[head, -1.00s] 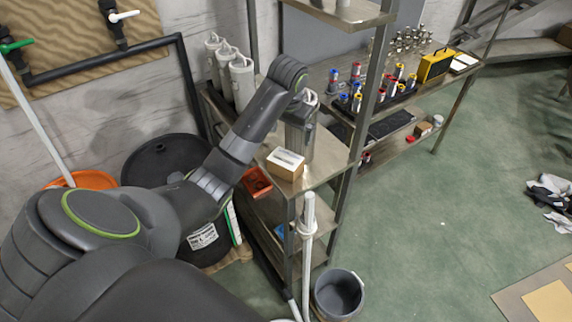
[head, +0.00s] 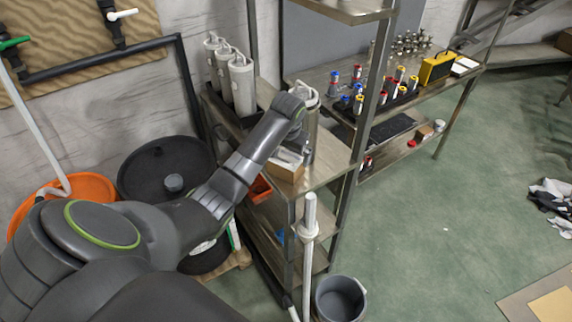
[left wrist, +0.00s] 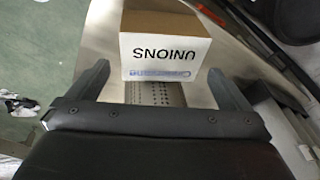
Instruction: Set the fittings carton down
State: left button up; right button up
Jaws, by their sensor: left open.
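The fittings carton (head: 285,171), a small brown box with a white face, sits on the metal shelf near its front corner. In the left wrist view the carton (left wrist: 165,48) shows the word UNIONS upside down and a blue strip along its edge. My left gripper (left wrist: 158,72) is open, with one finger to each side of the carton's near face and a gap at both sides. In the head view my left wrist is just above and behind the carton and hides part of it. My right gripper is not in view.
Grey canisters (head: 242,85) stand at the back of the shelf. A shelf post (head: 367,95) rises to the right of the carton. A grey bucket (head: 340,299) stands on the floor below. A black drum (head: 150,165) is to the left. The floor at right is mostly clear.

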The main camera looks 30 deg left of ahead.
pick_arm(q)
jog(key=shift+f, duration=0.45)
jog(key=p+x, duration=0.1)
jog(key=x, duration=0.2)
jog(key=shift+s+a+f, duration=0.1)
jog(key=shift+s+f, duration=0.05)
jog(key=shift+f, duration=0.45)
jog(key=shift+r, duration=0.1)
jog(key=c, duration=0.9)
notch_tip(320, 180, up, 17)
jog(key=b, duration=0.2)
notch_tip(320, 180, up, 8)
jog(key=p, duration=0.9)
send_over(287, 159)
notch_tip(287, 159, up, 3)
jog(key=shift+a+f+p, duration=0.1)
jog(key=shift+f+p, duration=0.05)
jog(key=shift+p, duration=0.8)
